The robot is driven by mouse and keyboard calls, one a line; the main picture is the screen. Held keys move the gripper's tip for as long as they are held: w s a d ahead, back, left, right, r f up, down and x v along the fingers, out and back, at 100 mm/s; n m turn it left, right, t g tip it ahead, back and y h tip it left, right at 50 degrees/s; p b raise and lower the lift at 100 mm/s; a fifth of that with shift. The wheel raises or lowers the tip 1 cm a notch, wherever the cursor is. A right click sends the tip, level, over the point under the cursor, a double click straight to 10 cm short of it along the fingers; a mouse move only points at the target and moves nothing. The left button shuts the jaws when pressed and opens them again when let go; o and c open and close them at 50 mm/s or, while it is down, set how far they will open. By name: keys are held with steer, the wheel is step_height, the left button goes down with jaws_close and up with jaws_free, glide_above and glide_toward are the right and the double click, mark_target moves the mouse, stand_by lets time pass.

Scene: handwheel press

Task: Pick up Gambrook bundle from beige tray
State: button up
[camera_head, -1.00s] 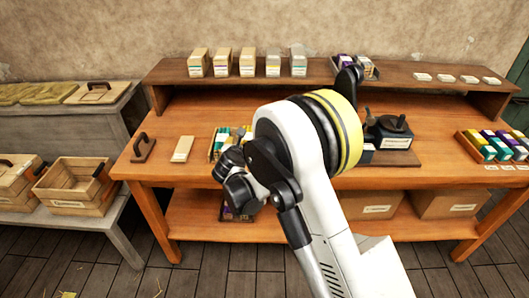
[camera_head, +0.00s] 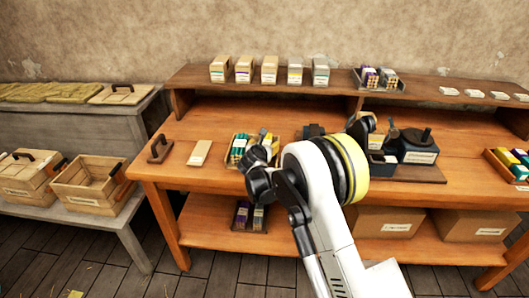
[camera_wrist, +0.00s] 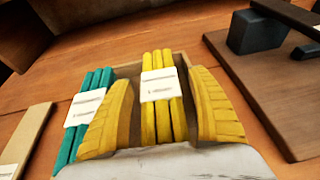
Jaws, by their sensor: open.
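The beige tray (camera_head: 229,161) stands on the workbench and holds a teal bundle (camera_wrist: 88,115) and a yellow bundle (camera_wrist: 161,112). Each is a few sticks with a white label; the print is too small to read, so I cannot tell which is Gambrook. My gripper (camera_wrist: 160,88) is open. In the wrist view its yellow fingers stand either side of the yellow bundle, with the teal bundle outside the left finger. Whether the fingers touch the bundle is unclear. In the head view my gripper (camera_head: 262,152) is over the tray and hides part of it.
A pale block (camera_head: 200,153) lies left of the tray. A dark press (camera_head: 414,146) on a wooden board (camera_wrist: 275,85) stands to the right. A shelf with several boxes (camera_head: 244,70) runs behind. Wooden crates (camera_head: 92,184) stand at left.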

steer(key=c, duration=1.4)
steer(key=shift+r, duration=0.15)
